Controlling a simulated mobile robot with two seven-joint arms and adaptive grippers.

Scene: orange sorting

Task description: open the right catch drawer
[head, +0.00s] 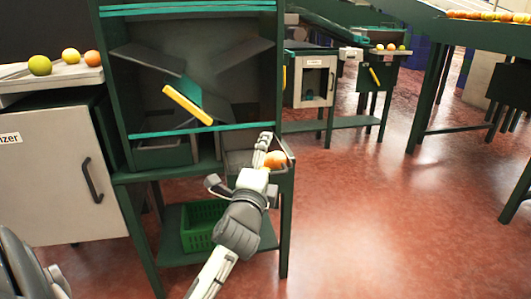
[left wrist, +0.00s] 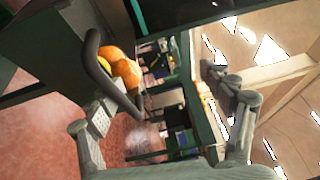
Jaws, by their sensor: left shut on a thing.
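The sorting cabinet (head: 115,110) is dark green, with two catch drawers low at its front. The right catch drawer (head: 238,160) sticks out toward the lower right, with an orange (head: 276,159) in it. My left gripper (head: 268,150) is at this drawer's front and partly hides it. In the left wrist view the dark curved drawer handle (left wrist: 96,62) runs beside one finger, and oranges (left wrist: 126,72) show behind it. The gripper is shut on the handle, though its grip is not clear in the picture. The left catch drawer (head: 163,155) sits within the frame. My right gripper is not in view.
A green basket (head: 200,228) stands on the lower shelf under the drawers. A white cabinet (head: 50,175) with a dark handle stands at left, fruit on its top. Red floor (head: 370,220) is clear on the right. More stations stand behind.

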